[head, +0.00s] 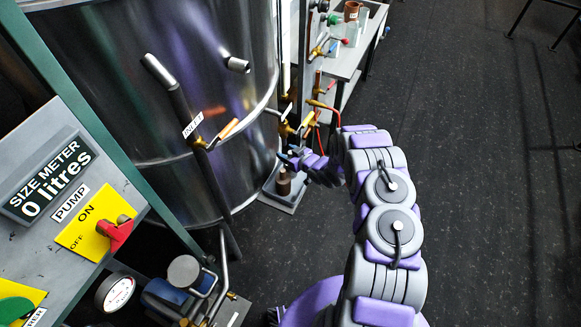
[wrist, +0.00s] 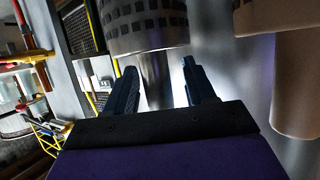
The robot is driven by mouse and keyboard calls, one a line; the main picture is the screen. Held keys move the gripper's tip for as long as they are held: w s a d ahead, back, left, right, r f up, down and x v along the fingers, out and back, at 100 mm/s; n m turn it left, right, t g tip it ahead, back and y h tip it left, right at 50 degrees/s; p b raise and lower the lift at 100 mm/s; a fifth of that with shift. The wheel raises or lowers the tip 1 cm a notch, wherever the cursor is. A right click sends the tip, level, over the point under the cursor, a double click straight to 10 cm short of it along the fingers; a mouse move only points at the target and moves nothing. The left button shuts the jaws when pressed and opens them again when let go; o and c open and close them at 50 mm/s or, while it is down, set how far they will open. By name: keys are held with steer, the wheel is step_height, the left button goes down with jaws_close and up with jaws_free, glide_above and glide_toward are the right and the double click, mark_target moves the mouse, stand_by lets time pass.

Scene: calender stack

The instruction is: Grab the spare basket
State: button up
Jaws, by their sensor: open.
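A metal cylinder with rows of dark square holes (wrist: 143,22), which looks like a basket, is at the top of the wrist view, just beyond my fingertips. A second holed metal cylinder (wrist: 262,14) is to its right, cut off by the top edge. I cannot tell which one is the spare. In the head view my gripper (head: 288,159) is low beside the large steel tank. A small brown cylinder (head: 284,182) stands just below it there.
The steel tank (head: 170,90) with its inlet pipe stands left of my arm. Valves and an orange hose (head: 324,105) are beyond the gripper. A bench with bottles (head: 347,60) is behind. The pump panel (head: 70,215) is at left. Dark floor (head: 480,180) is open at right.

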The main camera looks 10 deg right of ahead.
jaws_close()
stand_by(0.5)
steer(key=shift+r, duration=0.1)
